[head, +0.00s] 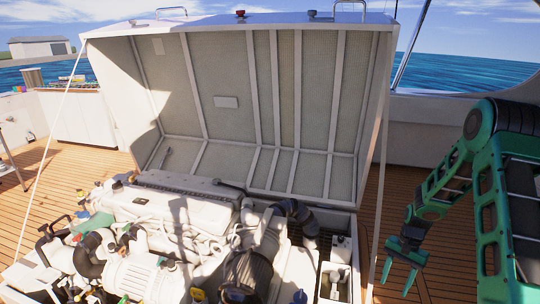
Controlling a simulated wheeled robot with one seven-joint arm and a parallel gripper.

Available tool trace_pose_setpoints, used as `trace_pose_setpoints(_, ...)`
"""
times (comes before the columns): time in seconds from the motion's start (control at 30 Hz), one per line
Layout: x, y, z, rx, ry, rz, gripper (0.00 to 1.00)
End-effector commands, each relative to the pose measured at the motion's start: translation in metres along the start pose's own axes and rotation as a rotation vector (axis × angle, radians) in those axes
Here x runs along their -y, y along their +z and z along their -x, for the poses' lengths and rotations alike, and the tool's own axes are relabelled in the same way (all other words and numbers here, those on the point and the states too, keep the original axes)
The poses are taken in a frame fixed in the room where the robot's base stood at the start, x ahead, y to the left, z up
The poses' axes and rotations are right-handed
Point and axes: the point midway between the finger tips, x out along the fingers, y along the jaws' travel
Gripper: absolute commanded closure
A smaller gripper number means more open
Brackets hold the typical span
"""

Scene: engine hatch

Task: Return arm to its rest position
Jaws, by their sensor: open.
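My gripper (402,274) is at the right of the head view, pointing down over the wooden deck. Its two green fingers are apart with nothing between them. My green and black arm reaches in from the right edge and bends down to it. The gripper is to the right of the engine bay and, in the picture, apart from the engine (185,225). The joints nearest my body are cut off by the frame edge.
The engine hatch lid (226,102) stands raised behind the engine. A thin pale stay (378,190) runs down near my gripper on its left. Planked deck (400,205) lies open at the right. A white bulwark (415,130) stands behind.

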Motion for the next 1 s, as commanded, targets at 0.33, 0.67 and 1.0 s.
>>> trace_pose_setpoints(0.33, -0.055, 0.043, 0.120, -0.094, 0.051, 0.081, 0.49)
trace_pose_setpoints(0.67, -0.112, 0.106, 0.201, -0.155, 0.072, 0.139, 0.49)
trace_pose_setpoints(1.0, -0.171, 0.185, 0.249, -0.198, 0.056, 0.193, 0.49)
